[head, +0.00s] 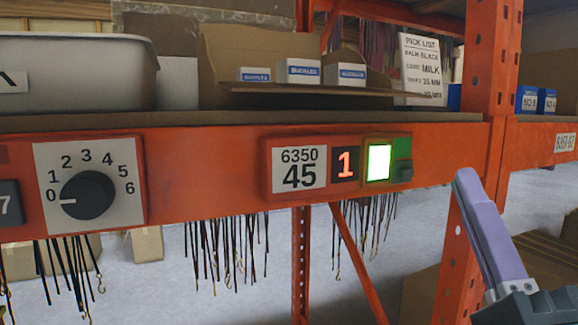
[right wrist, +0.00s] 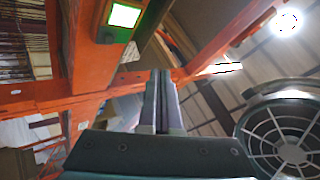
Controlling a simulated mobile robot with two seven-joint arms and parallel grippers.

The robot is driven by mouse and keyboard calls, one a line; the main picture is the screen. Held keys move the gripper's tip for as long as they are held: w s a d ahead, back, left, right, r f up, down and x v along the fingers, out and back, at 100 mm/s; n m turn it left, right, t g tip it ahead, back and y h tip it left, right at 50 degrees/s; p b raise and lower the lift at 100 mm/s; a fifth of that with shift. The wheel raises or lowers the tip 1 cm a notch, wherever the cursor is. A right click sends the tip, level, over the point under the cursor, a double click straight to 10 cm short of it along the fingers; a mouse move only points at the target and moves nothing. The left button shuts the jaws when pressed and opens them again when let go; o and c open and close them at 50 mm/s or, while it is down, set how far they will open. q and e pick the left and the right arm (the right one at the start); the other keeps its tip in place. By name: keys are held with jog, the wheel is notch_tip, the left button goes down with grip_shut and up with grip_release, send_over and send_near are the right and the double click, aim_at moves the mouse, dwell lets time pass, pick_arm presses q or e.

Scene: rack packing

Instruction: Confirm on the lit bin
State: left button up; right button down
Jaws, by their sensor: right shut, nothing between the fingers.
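The lit bin's pick module (head: 268,185) is on the orange beam, with a label (head: 299,168) reading 6350 45 and a red display (head: 345,163) showing 1. Its square button (head: 379,162) glows white with a green edge. My right gripper (head: 466,178) is shut and empty, to the right of the module and apart from the button. The right wrist view shows its closed fingers (right wrist: 160,78), with the lit button (right wrist: 124,15) at upper left. My left gripper is not in view.
Above the beam, a cardboard bin (head: 225,85) holds small BUCKLES boxes (head: 298,71). A grey tub (head: 80,75) stands left of it. A dial (head: 87,195) pointing at 0 is on the beam's left part. Dark cords with hooks (head: 228,245) hang below. An orange upright (head: 490,60) stands at right.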

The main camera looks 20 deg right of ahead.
aim_at(378, 162)
jog(key=shift+w+a+b, duration=0.2)
jog(key=shift+w+b, duration=0.75)
jog(key=shift+w, duration=1.25)
jog(key=shift+w+a+b, duration=0.2)
jog(key=shift+w+b, duration=0.75)
jog(key=shift+w, duration=1.25)
